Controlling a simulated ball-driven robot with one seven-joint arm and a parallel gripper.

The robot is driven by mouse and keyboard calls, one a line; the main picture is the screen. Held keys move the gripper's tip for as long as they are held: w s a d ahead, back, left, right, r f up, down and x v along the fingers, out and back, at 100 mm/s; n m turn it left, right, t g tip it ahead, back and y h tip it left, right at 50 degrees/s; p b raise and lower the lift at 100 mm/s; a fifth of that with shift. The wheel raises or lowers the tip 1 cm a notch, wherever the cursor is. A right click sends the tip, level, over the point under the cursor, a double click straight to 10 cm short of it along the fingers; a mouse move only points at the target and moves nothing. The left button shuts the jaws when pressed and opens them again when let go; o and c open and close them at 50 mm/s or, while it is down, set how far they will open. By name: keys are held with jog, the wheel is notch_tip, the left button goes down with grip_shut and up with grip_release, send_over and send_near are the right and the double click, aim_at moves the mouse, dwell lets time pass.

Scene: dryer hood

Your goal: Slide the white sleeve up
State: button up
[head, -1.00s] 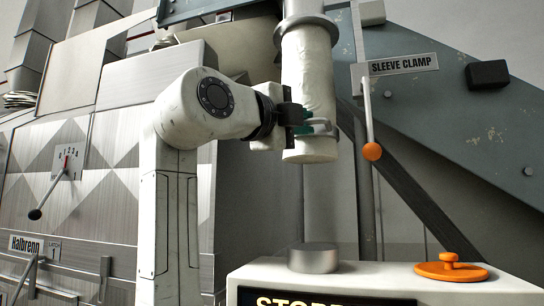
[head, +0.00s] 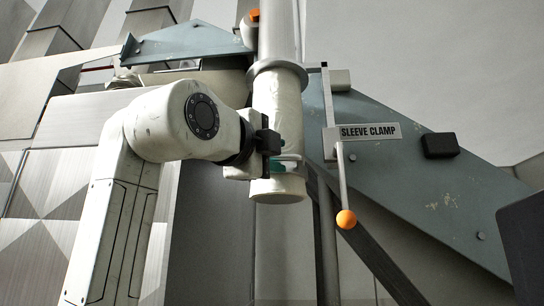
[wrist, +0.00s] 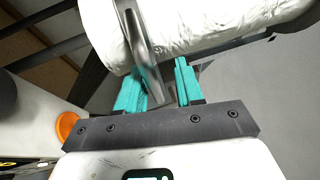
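The white sleeve (head: 277,110) is a pale, slightly wrinkled tube around an upright pipe, with a grey flange at its top. In the wrist view the white sleeve (wrist: 215,30) crosses the top. A metal handle (head: 290,161) sticks out near its lower end. My gripper (head: 279,158) is at this handle from the left. In the wrist view the metal handle (wrist: 143,50) runs between the teal fingers of my gripper (wrist: 161,85), close against the left finger. The fingers are partly apart, with the handle between them.
A lever with an orange ball (head: 346,219) hangs right of the sleeve under the SLEEVE CLAMP label (head: 369,132). A blue-grey sloping beam (head: 425,185) lies behind it. A dark panel edge (head: 525,235) stands at the far right. An orange knob (wrist: 68,127) shows in the wrist view.

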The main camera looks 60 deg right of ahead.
jog(key=shift+f, duration=0.1)
jog(key=shift+a+f, duration=0.1)
jog(key=shift+a, duration=0.15)
jog(key=a+f+b, duration=0.1)
jog(key=a+b, duration=0.2)
jog(key=a, duration=0.7)
jog(key=shift+w+f, duration=0.25)
jog(key=shift+f, duration=0.1)
